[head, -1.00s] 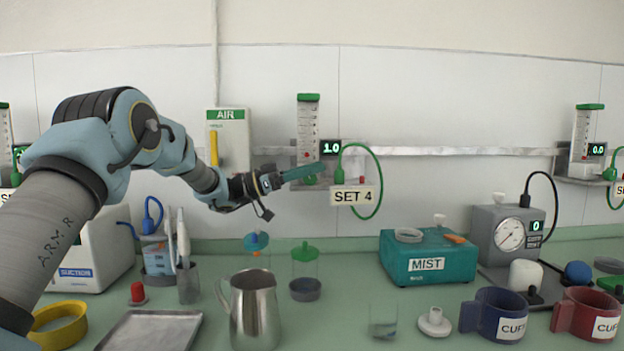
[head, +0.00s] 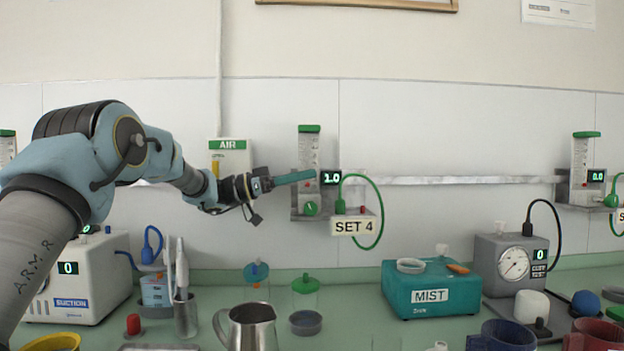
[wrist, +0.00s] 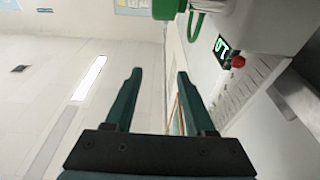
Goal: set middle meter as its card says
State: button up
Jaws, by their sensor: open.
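The middle meter (head: 308,150) is a clear scaled tube with a green cap, on the wall rail. Its display (head: 331,177) reads 1.0. Its green knob (head: 311,208) sits low on the front, and the card (head: 353,227) below says SET 4. My gripper (head: 306,176) is in front of the tube, above the knob, and hides part of the meter. In the wrist view the two dark green fingers (wrist: 158,90) are spread with nothing between them. A lit display (wrist: 222,46) and a red knob (wrist: 238,61) show beyond them; contact with the meter cannot be told.
A green hose (head: 378,205) loops right of the meter. The AIR box (head: 229,160) hangs left of it, near my arm. The bench below holds a metal jug (head: 250,328), the teal MIST box (head: 430,288) and a gauge unit (head: 512,262). Another meter (head: 582,165) is at right.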

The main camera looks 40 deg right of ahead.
aim_at(311, 208)
jog(key=w+a+f+t+y+p, duration=0.1)
jog(key=w+a+f+y+p, duration=0.1)
jog(key=w+a+f+p, duration=0.4)
jog(key=x, duration=0.3)
jog(key=f+p+x, duration=0.1)
jog(key=x, duration=0.6)
jog(key=shift+s+a+f, duration=0.25)
jog(key=shift+s+f, duration=0.1)
jog(key=shift+f, duration=0.1)
grip_shut()
